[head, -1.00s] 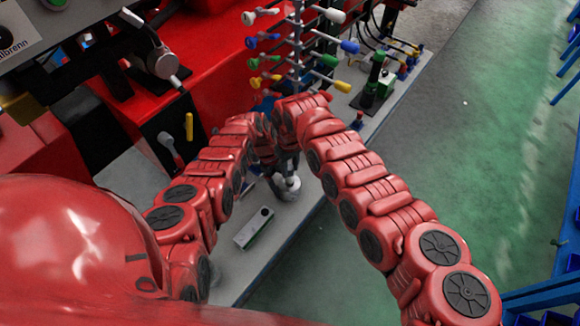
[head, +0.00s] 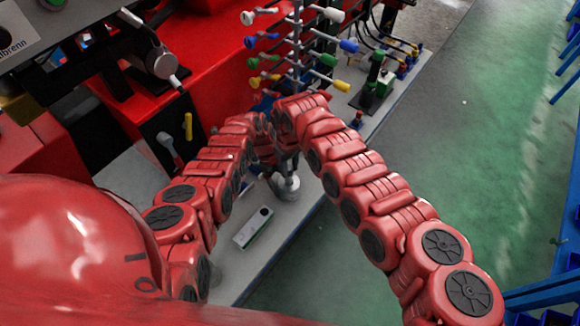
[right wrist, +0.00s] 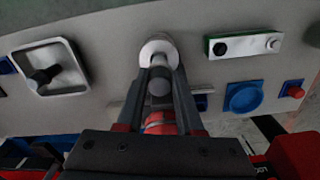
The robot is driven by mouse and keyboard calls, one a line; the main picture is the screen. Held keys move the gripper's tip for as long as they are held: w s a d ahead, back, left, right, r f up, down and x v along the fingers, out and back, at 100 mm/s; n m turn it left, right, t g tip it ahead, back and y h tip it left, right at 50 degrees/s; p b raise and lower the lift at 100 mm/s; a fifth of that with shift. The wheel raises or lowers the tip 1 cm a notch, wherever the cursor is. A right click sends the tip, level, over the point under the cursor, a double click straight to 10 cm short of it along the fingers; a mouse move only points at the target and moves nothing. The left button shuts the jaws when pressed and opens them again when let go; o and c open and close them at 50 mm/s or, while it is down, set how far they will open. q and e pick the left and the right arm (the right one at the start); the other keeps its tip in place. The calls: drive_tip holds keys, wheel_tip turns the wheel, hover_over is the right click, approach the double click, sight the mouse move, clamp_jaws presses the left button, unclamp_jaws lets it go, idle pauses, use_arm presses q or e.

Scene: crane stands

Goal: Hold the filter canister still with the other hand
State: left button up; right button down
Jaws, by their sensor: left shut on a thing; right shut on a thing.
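The filter canister (head: 286,186) appears as a pale, round-based piece on the grey bench, below my two grippers in the head view. In the right wrist view its pale round end (right wrist: 158,50) shows beyond the fingertips. My right gripper (right wrist: 158,82) is shut on a grey cylindrical part of it; the gripper's dark fingers lie on either side. My left gripper (head: 268,157) is close beside the right one, shut and low over the bench. Its fingertips and their exact contact are mostly hidden by the arms.
A white and green box (head: 253,228) lies on the bench (head: 290,222) in front. A rack with coloured handles (head: 297,50) stands behind the grippers. A green device (head: 377,85) stands at the back right. Green floor (head: 450,150) is open to the right.

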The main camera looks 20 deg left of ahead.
use_arm(q)
drive_tip(key=shift+s+d+f, duration=0.1)
idle(0.3)
drive_tip(key=o, duration=1.5)
drive_tip(key=shift+o, duration=0.2)
drive_tip(key=shift+w+a+r, duration=0.2)
drive_tip(key=shift+a+r, duration=0.1)
drive_tip(key=shift+r, duration=0.15)
drive_tip(key=v, duration=1.1)
drive_tip(key=shift+d, duration=0.1)
